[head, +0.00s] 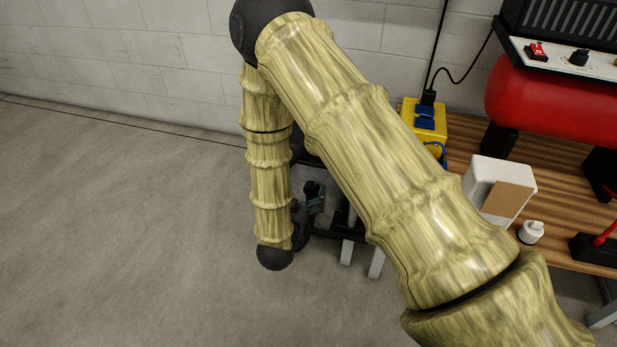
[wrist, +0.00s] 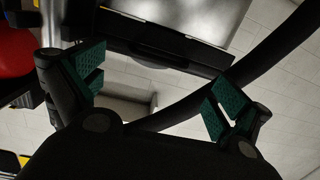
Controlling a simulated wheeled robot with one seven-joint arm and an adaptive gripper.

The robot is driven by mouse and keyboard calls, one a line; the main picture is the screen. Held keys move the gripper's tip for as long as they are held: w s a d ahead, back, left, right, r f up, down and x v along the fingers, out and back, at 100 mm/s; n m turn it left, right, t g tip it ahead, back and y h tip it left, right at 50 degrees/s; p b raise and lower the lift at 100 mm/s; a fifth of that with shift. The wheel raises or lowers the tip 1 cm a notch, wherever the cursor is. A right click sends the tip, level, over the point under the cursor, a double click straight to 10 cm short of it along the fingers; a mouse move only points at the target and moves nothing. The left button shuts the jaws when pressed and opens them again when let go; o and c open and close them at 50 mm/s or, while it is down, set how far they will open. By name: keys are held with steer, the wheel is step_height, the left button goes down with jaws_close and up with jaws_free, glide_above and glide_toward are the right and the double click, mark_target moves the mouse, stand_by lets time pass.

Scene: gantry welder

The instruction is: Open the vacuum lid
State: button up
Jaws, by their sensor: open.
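My gripper (wrist: 152,92) is open in the wrist view, with its two green-padded fingers wide apart and nothing between them. In the head view my gripper (head: 314,197) shows only in part, low between my arm links. A dark boxy body (wrist: 165,45) with a flat grey panel (wrist: 190,17) lies beyond the fingertips in the wrist view. I cannot tell whether it is the vacuum or its lid. No vacuum lid can be made out in the head view, where my arm covers much of the middle.
A wooden bench (head: 575,188) at the right holds a red tank (head: 550,105), a yellow box (head: 425,118), a white box (head: 500,188) and a small white bottle (head: 531,232). A thick black curved tube (wrist: 275,50) crosses the wrist view. Floor (head: 120,220) at the left is clear.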

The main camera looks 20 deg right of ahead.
mark_target(308, 164)
steer(key=shift+m+t+h, duration=0.3)
steer(key=shift+m+h, duration=0.1)
steer(key=shift+h, duration=0.1)
steer(key=b+x, duration=0.1)
steer(key=x, duration=0.2)
steer(key=b+x, duration=0.1)
steer(key=x, duration=0.3)
steer(key=a+b+x, duration=0.1)
steer(key=b+x, duration=0.1)
steer(key=x, duration=0.2)
steer(key=shift+w+d+r, duration=0.1)
steer(key=shift+w+r, duration=0.2)
steer(key=shift+c, duration=0.2)
